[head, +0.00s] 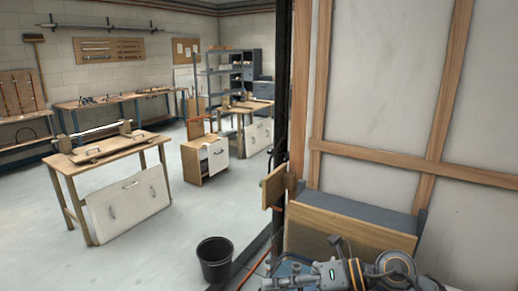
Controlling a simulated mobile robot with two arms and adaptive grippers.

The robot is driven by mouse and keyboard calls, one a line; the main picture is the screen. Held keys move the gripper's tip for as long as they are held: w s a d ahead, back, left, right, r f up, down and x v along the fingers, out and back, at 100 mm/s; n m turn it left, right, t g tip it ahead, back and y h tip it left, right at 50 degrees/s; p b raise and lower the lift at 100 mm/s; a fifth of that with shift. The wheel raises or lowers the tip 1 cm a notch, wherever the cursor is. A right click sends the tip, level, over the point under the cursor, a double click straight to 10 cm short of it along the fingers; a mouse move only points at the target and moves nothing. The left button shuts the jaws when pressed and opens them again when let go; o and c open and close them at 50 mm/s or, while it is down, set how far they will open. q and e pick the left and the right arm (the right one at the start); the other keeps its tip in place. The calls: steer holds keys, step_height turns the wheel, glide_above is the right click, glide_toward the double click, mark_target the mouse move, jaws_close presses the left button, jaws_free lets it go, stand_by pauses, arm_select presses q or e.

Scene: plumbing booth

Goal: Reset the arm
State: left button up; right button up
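A grey mechanical arm (355,273) with orange rings shows at the bottom right, cut off by the lower edge of the head view. It seems to be mine and lies in front of a wooden box-like ledge. Its left end (275,284) looks like my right gripper, but it is small and partly cut off. I cannot tell whether its fingers are open or shut, and I see nothing clearly held. My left gripper is not in view.
A wood-framed wall panel (385,90) and wooden ledge (345,232) stand close on the right. A black bucket (215,262) stands on the floor. A workbench (110,155), small cabinet (205,158) and shelf rack (220,75) are farther left. Floor between them is clear.

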step_height(320, 180, up, 7)
steer(key=a+m+t+y, duration=0.2)
steer(key=m+t+y, duration=0.3)
steer(key=w+d+r+m+t+h, duration=0.25)
steer(key=d+m+t, duration=0.25)
steer(key=m+t, duration=0.55)
steer(key=s+d+f+m+g+h, duration=0.2)
steer(key=s+d+f+m+h, duration=0.1)
steer(key=d+f+m+h, duration=1.3)
steer(key=s+a+f+m+g, duration=0.1)
steer(key=s+f+m+g, duration=0.2)
steer(key=s+f+g, duration=0.55)
steer(key=s+a+f+m+g, duration=0.2)
steer(key=s+f+m+g, duration=0.2)
steer(key=s+f, duration=0.8)
steer(key=s+f+g, duration=0.1)
steer(key=s+f, duration=0.1)
steer(key=f, duration=0.9)
steer(key=s+f, duration=0.2)
steer(key=f, duration=1)
steer(key=s+d+f+g, duration=0.1)
steer(key=s+d+f, duration=0.2)
steer(key=s+f, duration=1.3)
steer(key=shift+s+d+n, duration=0.2)
steer(key=shift+s+n, duration=0.15)
steer(key=shift+s, duration=0.15)
